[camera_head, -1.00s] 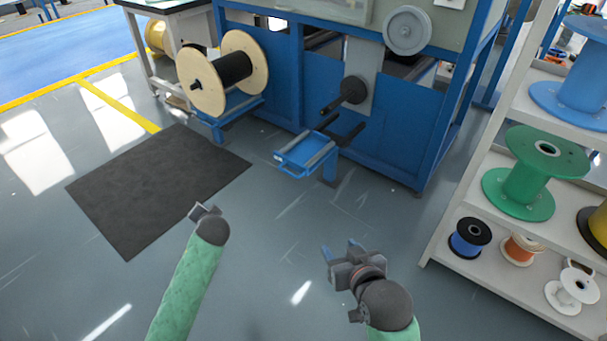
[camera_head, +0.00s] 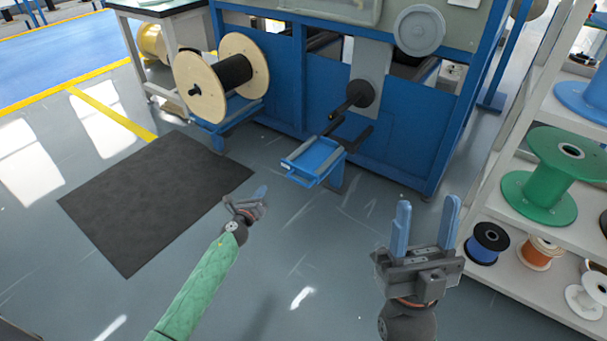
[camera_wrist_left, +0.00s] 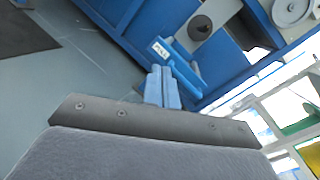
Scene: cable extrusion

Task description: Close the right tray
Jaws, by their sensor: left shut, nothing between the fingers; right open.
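The right tray (camera_head: 314,160) is a small blue tray with a handle at its front edge, sticking out from the blue machine near the middle of the head view. In the left wrist view the tray (camera_wrist_left: 176,62) shows with a white "PULL" label, beyond my fingers. My left gripper (camera_head: 262,193) is shut and empty, to the left of the tray and apart from it. It also shows in the left wrist view (camera_wrist_left: 162,75). My right gripper (camera_head: 427,215) is open and empty, to the right of the tray and nearer to me, fingers pointing up in the picture.
The blue machine (camera_head: 405,140) stands behind the tray, with a dark spindle (camera_head: 352,97) above it. A wooden spool (camera_head: 222,78) with black cable is at left. A shelf (camera_head: 510,270) with several spools stands at right. A dark mat (camera_head: 150,200) lies on open floor.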

